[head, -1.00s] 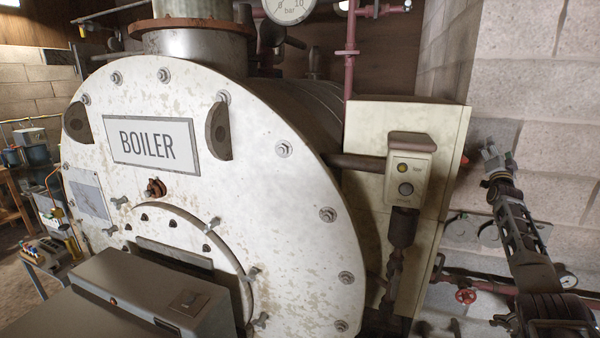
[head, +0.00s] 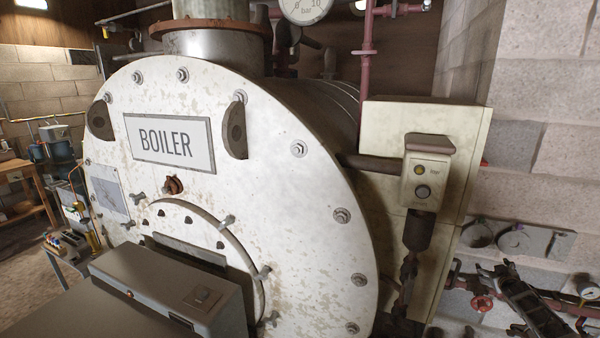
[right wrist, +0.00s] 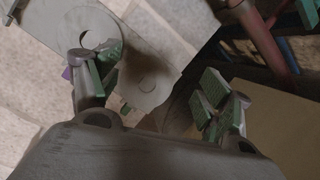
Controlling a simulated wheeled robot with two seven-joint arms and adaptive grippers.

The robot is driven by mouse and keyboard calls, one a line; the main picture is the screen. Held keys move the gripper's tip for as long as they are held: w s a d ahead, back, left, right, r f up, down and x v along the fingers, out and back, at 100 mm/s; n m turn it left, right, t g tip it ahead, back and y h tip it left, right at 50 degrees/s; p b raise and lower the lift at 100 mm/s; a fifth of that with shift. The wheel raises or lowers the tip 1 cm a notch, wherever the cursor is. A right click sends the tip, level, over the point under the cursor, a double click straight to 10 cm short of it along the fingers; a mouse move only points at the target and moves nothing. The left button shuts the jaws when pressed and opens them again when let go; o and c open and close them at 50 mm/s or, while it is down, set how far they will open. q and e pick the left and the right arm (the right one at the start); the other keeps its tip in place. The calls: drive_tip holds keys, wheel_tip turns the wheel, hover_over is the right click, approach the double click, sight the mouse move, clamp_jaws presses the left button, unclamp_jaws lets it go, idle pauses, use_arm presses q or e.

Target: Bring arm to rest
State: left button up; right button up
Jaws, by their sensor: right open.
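My right arm comes in at the lower right corner of the head view, in front of the block wall. My right gripper (head: 510,268) is small and dark there, beside the red pipe, and its fingers are hard to make out. In the right wrist view my right gripper (right wrist: 158,88) shows two green-padded fingers set well apart, with nothing between them. Behind them is a pale plate with round discs. My left gripper is not in view.
The white boiler (head: 290,220) fills the middle. A cream control box (head: 430,140) stands at its right. Red pipes with a valve wheel (head: 482,303) run low along the wall near my right arm. A grey burner housing (head: 170,290) sits in front. The upper right wall is clear.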

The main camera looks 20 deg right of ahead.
drive_tip(key=s+f+n+g, duration=0.3)
drive_tip(key=s+f, duration=0.5)
drive_tip(key=s, duration=0.4)
drive_tip(key=s+f+n+g, duration=0.25)
drive_tip(key=s+f, duration=0.55)
drive_tip(key=s, duration=0.4)
drive_tip(key=s+f+n+g, duration=0.35)
drive_tip(key=s+f, duration=0.55)
drive_tip(key=s, duration=0.3)
drive_tip(key=s+a+f+m+y, duration=0.1)
drive_tip(key=s+a+f+y, duration=0.1)
drive_tip(key=a+f, duration=0.7)
drive_tip(key=s+a+f+y, duration=0.15)
drive_tip(key=a+f, duration=0.45)
drive_tip(key=a, duration=0.6)
drive_tip(key=s+a+f+m+y, duration=0.1)
drive_tip(key=s+a+f+y, duration=0.15)
drive_tip(key=a+f, duration=0.65)
drive_tip(key=s+a+f+y+b, duration=0.1)
drive_tip(key=a+f, duration=0.2)
drive_tip(key=a, duration=1)
drive_tip(key=a+f+m+y+b, duration=0.1)
drive_tip(key=a+f+b, duration=0.1)
drive_tip(key=a, duration=1.1)
drive_tip(key=s+a+f+y+b, duration=0.1)
drive_tip(key=a+f, duration=0.4)
drive_tip(key=a, duration=0.7)
drive_tip(key=shift+s+a+g+y, duration=0.3)
drive_tip(key=shift+s+a, duration=0.05)
drive_tip(key=shift+a, duration=0.05)
